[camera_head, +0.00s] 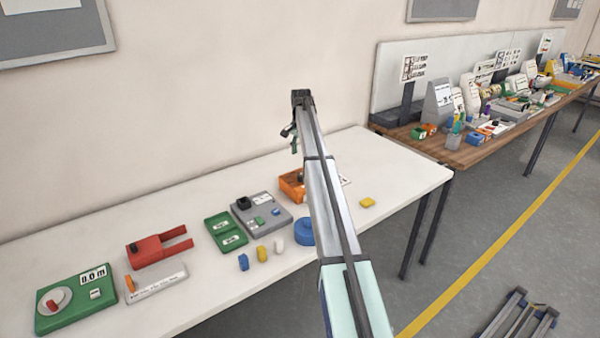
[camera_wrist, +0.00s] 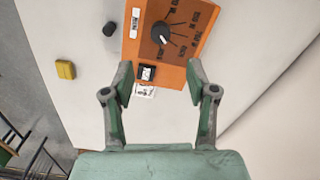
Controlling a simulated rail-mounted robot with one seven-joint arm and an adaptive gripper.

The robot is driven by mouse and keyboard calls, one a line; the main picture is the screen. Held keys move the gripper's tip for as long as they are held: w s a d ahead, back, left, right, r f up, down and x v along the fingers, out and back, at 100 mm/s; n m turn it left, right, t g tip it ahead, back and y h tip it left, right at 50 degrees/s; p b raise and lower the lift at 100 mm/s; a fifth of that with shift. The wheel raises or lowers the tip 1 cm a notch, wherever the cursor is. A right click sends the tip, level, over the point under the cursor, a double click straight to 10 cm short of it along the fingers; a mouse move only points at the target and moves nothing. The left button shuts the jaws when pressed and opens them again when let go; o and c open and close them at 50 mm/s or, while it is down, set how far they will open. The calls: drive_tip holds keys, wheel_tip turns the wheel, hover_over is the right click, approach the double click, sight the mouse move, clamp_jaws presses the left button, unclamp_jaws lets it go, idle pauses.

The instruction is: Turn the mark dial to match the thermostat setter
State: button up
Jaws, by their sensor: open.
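An orange panel box (camera_wrist: 184,58) has a round black dial (camera_wrist: 160,33) with printed lines and labels fanning out to its right. A small black-and-white window (camera_wrist: 147,72) sits at its lower edge. In the head view the box (camera_head: 290,188) is partly hidden behind my arm. My gripper (camera_wrist: 160,86) is open and empty, its fingertips near the box's lower edge in the wrist view; it also shows above the table in the head view (camera_head: 294,132). A green box (camera_head: 75,312) with a red-tipped round dial (camera_head: 54,301) stands at the far left. Which device is the thermostat setter I cannot tell.
The white table (camera_head: 380,160) also holds a red fork-shaped block (camera_head: 158,249), a green case (camera_head: 226,231), a grey panel (camera_head: 266,214), a blue round piece (camera_head: 303,232) and a yellow block (camera_head: 367,202). The table's back right is clear.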

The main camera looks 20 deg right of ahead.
sight(301, 175)
wheel_tip(301, 175, down, 11)
drive_tip(key=p, duration=0.2)
drive_tip(key=shift+r+p, duration=0.2)
drive_tip(key=shift+p, duration=0.2)
clamp_jaws()
